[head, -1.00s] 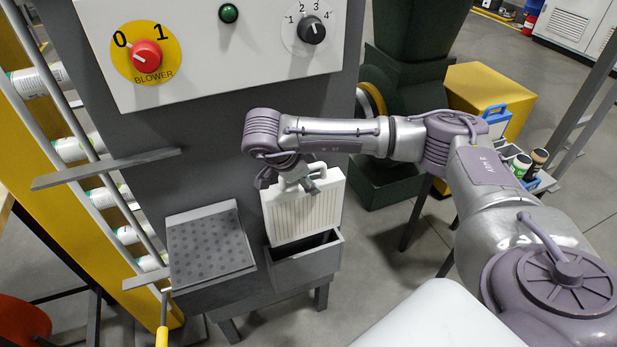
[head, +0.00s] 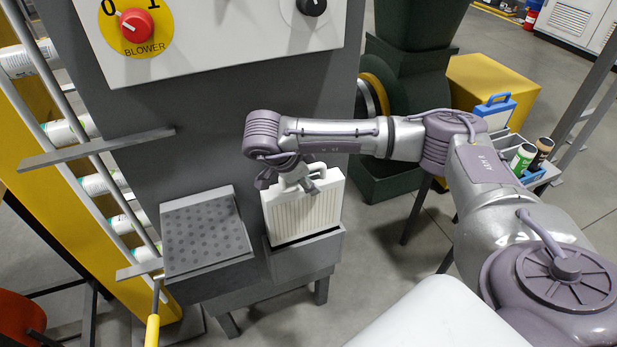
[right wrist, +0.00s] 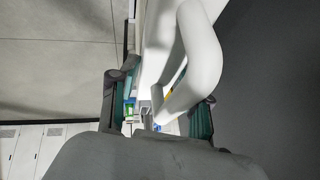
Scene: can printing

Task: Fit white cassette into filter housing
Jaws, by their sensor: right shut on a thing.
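The white cassette (head: 303,213), a ribbed flat panel with a loop handle on top, stands upright over the grey filter housing (head: 305,265). Its lower edge is at the housing's open top and hides most of the opening. I cannot tell how far it sits inside. My right gripper (head: 290,184) is shut on the cassette's handle from above. In the right wrist view the white handle (right wrist: 195,60) passes between the fingers of the right gripper (right wrist: 158,105). My left gripper is not in view.
A grey perforated plate (head: 205,238) is left of the housing. The dark grey machine wall with the blower panel (head: 230,35) rises behind. Open floor (head: 385,245) lies right of the housing.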

